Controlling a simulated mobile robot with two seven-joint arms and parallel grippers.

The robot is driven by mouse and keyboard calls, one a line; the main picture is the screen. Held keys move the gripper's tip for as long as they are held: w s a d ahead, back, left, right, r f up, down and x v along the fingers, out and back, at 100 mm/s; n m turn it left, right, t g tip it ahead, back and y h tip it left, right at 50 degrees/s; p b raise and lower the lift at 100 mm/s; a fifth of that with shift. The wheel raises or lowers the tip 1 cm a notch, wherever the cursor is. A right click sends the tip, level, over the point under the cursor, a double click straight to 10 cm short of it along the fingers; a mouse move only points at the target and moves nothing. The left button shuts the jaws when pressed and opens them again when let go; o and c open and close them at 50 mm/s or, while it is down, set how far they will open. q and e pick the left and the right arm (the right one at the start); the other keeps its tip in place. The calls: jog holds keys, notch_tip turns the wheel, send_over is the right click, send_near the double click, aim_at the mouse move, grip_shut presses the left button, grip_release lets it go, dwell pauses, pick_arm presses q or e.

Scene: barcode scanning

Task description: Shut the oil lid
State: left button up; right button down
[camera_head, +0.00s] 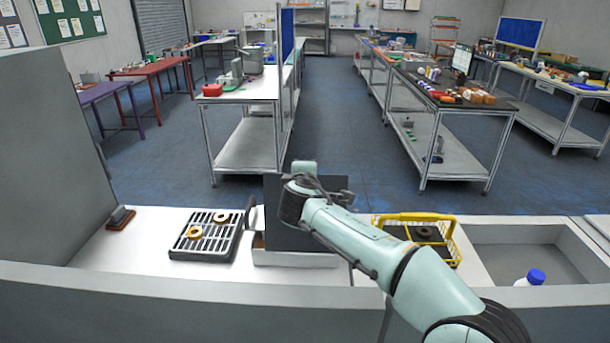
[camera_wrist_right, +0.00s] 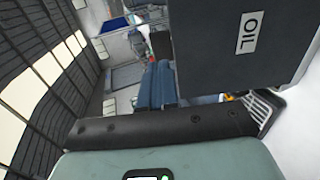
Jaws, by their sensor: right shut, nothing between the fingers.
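A dark flat oil lid (camera_head: 282,236) stands raised above a low pale box (camera_head: 295,259) on the white counter, partly hidden by my right arm. In the right wrist view the dark panel (camera_wrist_right: 215,60) fills the upper right and bears a white "OIL" label. My right arm reaches in from the lower right, with its wrist in front of the lid. The black front of my right gripper (camera_wrist_right: 160,126) lies across the lower right wrist view, shut and empty, close to the panel. I cannot tell whether it touches. My left gripper is not in view.
A black slotted rack (camera_head: 205,250) with brass rings stands left of the box. A brown-black block (camera_head: 121,218) lies further left. Worktables stand beyond.

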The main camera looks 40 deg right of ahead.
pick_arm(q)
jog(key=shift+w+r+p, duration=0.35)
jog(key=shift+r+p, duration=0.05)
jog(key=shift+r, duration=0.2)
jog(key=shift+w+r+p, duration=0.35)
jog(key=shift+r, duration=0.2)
pick_arm(e)
jog(key=x, duration=0.6)
jog(key=shift+r, duration=0.1)
jog(key=shift+s, duration=0.1)
